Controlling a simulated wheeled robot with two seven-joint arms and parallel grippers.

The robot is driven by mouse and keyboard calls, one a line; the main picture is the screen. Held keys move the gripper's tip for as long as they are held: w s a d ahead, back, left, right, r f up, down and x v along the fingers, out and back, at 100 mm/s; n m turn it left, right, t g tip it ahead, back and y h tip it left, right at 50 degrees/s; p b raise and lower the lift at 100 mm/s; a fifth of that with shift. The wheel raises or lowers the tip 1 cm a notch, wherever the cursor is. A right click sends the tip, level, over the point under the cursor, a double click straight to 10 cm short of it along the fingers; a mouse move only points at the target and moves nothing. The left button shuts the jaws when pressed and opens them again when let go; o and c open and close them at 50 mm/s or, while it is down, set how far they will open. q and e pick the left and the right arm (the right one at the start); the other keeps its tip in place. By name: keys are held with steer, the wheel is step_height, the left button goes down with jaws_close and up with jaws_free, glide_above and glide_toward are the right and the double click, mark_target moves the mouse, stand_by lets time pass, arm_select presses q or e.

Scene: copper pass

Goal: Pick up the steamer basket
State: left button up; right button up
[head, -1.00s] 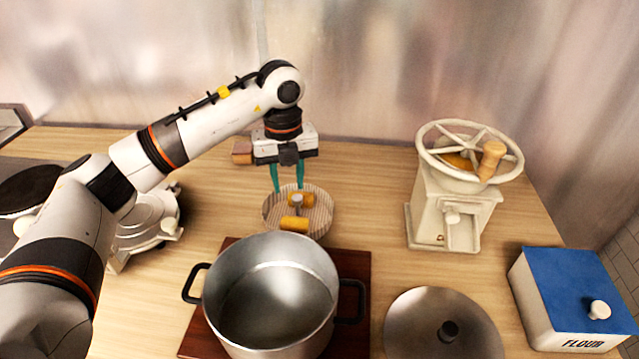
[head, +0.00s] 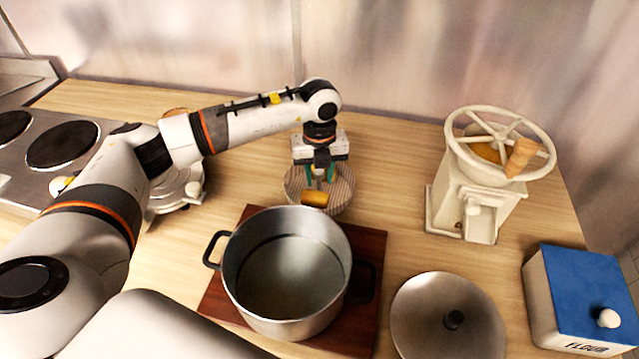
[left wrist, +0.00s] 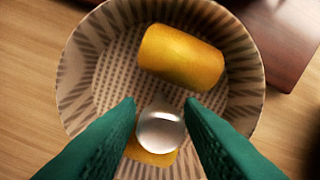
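The steamer basket (head: 341,192) is a round, shallow woven basket on the counter behind the pot. It holds yellow corn pieces (head: 314,198) and has a knob on a post at its centre. In the left wrist view its patterned rim (left wrist: 244,62) fills much of the picture, with the shiny round knob (left wrist: 160,130) near the middle. My left gripper (head: 320,178) points down over the basket's centre. Its green fingers (left wrist: 160,106) are apart, one on each side of the knob, with gaps visible. My right gripper is not in view.
A large open pot (head: 286,272) stands on a dark red-brown board (head: 361,325) in front of the basket. A metal lid (head: 425,315), a white hand-wheel grinder (head: 470,205) and a blue-lidded flour box (head: 580,290) stand to the right. A stove (head: 95,170) is at left.

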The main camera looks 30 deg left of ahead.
mark_target(319, 186)
arm_select(q)
steer(key=shift+f, duration=1.2)
steer(key=shift+r, duration=0.1)
jaws_close()
